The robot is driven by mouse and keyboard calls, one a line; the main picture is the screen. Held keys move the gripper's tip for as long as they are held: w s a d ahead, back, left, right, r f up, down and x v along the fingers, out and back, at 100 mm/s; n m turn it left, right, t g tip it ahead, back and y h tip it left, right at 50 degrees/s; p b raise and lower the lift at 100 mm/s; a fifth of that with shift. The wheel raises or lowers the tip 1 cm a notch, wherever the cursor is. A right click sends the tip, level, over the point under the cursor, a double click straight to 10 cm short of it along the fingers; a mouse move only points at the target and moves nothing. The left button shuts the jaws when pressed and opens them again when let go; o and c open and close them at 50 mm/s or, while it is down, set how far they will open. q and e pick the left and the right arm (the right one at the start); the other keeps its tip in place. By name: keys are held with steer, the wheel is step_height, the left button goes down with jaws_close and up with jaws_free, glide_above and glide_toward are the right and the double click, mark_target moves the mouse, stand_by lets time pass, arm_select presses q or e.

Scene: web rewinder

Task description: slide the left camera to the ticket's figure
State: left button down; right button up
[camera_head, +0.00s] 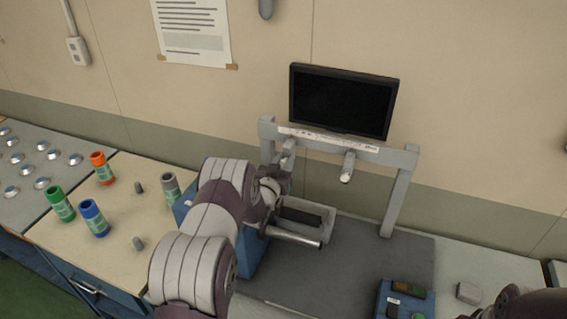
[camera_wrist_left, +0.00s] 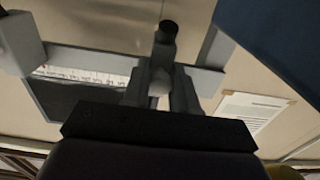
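The left camera (camera_head: 288,151) is a grey cylinder hanging from the rail (camera_head: 385,153) of a grey frame, near its left post. My left gripper (camera_head: 277,180) is at it; in the wrist view its two fingers (camera_wrist_left: 160,86) flank the camera's pale end (camera_wrist_left: 158,90), with no clear gap. The second camera (camera_head: 347,168) hangs farther right, apart from the gripper; it seems to show at the left of the wrist view (camera_wrist_left: 20,45). A white strip with small marks (camera_head: 325,139) runs along the rail, unreadable. No ticket is identifiable. My right gripper is out of view.
A dark monitor (camera_head: 343,101) stands behind the rail. A printed sheet (camera_head: 192,30) is taped to the wall. A metal roller (camera_head: 293,237) sticks out below the gripper. A blue button box (camera_head: 404,299) stands front right. Coloured cylinders (camera_head: 94,217) stand on the left table.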

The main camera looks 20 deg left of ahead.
arm_select(q)
steer(key=shift+d+f+b, duration=0.15)
steer(key=shift+d+b, duration=0.2)
steer(key=shift+d, duration=0.15)
steer(key=d, duration=0.2)
steer(key=shift+w+d+r+b, duration=0.1)
steer(key=shift+d+r+b, duration=0.1)
steer(key=shift+d+b, duration=0.2)
steer(key=c, duration=1)
jaws_free()
steer(key=shift+a, duration=0.2)
steer(key=s+b, duration=0.4)
steer(key=s, duration=0.9)
steer(key=shift+d, duration=0.4)
